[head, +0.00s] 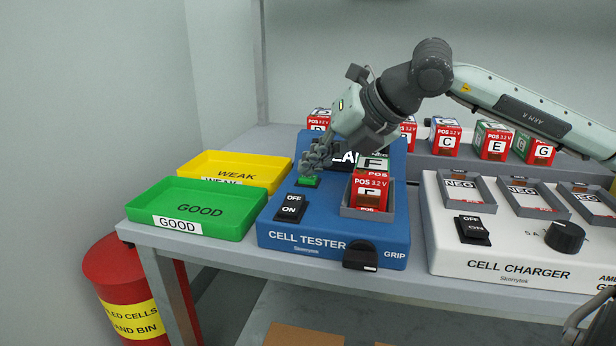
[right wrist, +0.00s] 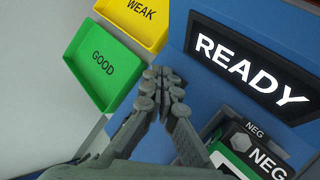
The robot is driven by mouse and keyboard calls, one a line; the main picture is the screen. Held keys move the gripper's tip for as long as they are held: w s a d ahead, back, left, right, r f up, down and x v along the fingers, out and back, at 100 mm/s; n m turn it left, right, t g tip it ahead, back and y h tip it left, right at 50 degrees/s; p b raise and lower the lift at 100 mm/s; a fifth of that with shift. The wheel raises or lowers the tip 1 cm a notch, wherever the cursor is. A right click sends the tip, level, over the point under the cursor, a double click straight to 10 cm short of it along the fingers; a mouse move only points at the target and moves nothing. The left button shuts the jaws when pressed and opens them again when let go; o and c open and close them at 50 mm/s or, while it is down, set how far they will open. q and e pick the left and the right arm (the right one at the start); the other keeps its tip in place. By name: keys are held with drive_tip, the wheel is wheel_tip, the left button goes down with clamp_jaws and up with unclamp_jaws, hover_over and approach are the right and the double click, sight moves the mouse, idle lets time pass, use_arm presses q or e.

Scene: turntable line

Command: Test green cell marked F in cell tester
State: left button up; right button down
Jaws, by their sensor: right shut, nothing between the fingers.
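The blue cell tester (head: 330,225) stands on the table, with an OFF/ON rocker switch (head: 290,208), a dark GRIP knob (head: 361,255) and a green button (head: 307,182). A cell marked F (head: 371,192) stands in its grey bay, red at the POS end; its green side (right wrist: 228,164) shows in the right wrist view. The tester's display (right wrist: 252,62) reads READY there; my arm partly hides it in the head view. My right gripper (head: 317,160) is shut and empty, fingers pointing down just above the green button; contact cannot be told.
A green GOOD tray (head: 190,198) and a yellow WEAK tray (head: 270,175) lie empty to the left. The white cell charger (head: 500,255) with empty bays is at right. Several cells, including E (head: 494,142), stand on a shelf behind. A red bin (head: 120,275) stands below left.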

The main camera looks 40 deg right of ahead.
sight(312, 178)
drive_tip(key=shift+f, duration=0.2)
drive_tip(key=shift+r, duration=0.1)
idle(0.4)
drive_tip(key=shift+r+p, duration=0.3)
drive_tip(key=shift+r, duration=0.5)
drive_tip(key=shift+r+p, duration=1.5)
drive_tip(key=shift+r, duration=1.05)
